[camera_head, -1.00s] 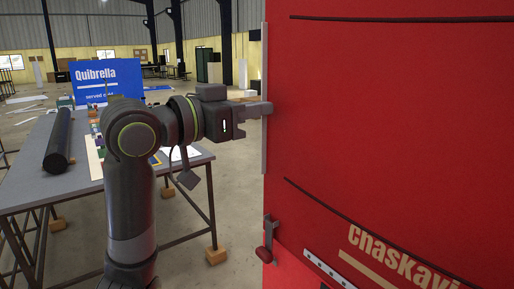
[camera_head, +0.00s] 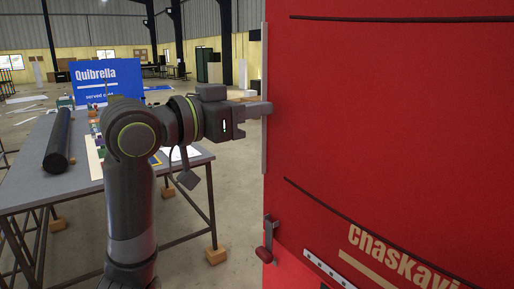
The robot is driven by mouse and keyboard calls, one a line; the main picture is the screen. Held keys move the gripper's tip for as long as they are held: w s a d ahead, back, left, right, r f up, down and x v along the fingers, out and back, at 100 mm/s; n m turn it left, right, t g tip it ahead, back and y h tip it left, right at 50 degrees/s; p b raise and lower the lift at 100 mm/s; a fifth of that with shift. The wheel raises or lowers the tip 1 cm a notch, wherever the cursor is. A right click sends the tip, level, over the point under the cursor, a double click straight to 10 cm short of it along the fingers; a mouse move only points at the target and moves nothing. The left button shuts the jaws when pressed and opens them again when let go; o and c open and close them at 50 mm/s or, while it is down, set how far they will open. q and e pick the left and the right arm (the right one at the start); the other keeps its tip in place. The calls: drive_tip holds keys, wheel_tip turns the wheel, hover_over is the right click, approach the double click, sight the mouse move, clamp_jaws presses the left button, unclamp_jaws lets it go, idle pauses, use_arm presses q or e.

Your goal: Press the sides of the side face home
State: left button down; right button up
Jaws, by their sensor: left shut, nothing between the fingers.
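The red side face (camera_head: 390,120) of the lightbox fills the right of the view, with part of the word "chaskavi" low on it. Its left side has a pale metal edge strip (camera_head: 265,120). A dark cord-like line runs across the face near the top, and another slants across lower down. My left gripper (camera_head: 266,108) is shut, its fingertips at the left edge of the red face, touching or nearly touching it. Nothing shows between the fingers. My right gripper is not in view.
A grey table (camera_head: 55,190) stands at the left, bearing a black roll (camera_head: 57,142) and small items. A blue "Quibrella" panel (camera_head: 107,80) stands behind it. A red-handled latch (camera_head: 267,240) sticks out at the box's lower left edge. Floor between table and box is clear.

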use_arm(q)
drive_tip(key=shift+w+d, duration=0.1)
idle(0.5)
drive_tip(key=shift+w+d, duration=0.25)
drive_tip(key=shift+d, duration=0.1)
idle(0.5)
drive_tip(key=shift+r, duration=0.1)
idle(0.5)
drive_tip(key=shift+v, duration=1.4)
drive_tip(key=shift+d, duration=0.1)
drive_tip(key=shift+p, duration=0.3)
